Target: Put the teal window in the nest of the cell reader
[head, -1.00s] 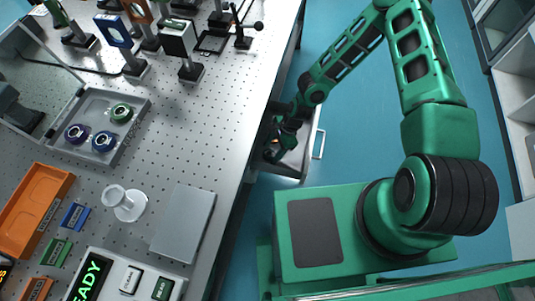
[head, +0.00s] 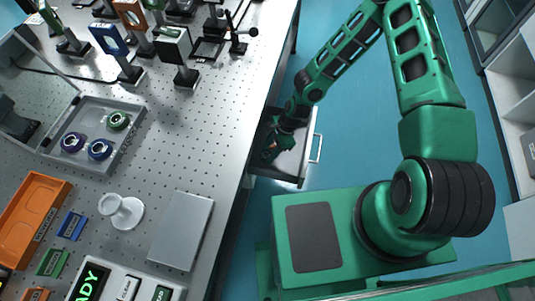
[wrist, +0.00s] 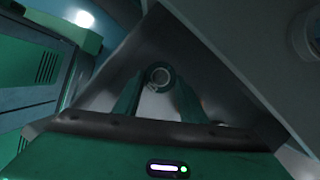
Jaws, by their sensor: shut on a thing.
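My gripper (head: 270,150) is low in the open drawer (head: 285,168) below the table's right edge. In the wrist view its two dark green fingers (wrist: 158,88) are shut on a small grey-looking ring-shaped thing (wrist: 158,77). Its colour is not clear there, so I cannot tell whether it is the teal window. The head view is too small to show what is held. A white console (head: 122,288) with a green READY display, probably the cell reader, is cut off by the bottom edge. I cannot make out its nest.
A grey tray (head: 128,150) holds green, blue and purple rings. A white pedestal (head: 122,211), a grey plate (head: 181,231) and an orange bin (head: 32,215) are on the table (head: 195,150). Mounted optics stand at the back. The drawer handle (head: 316,148) faces right.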

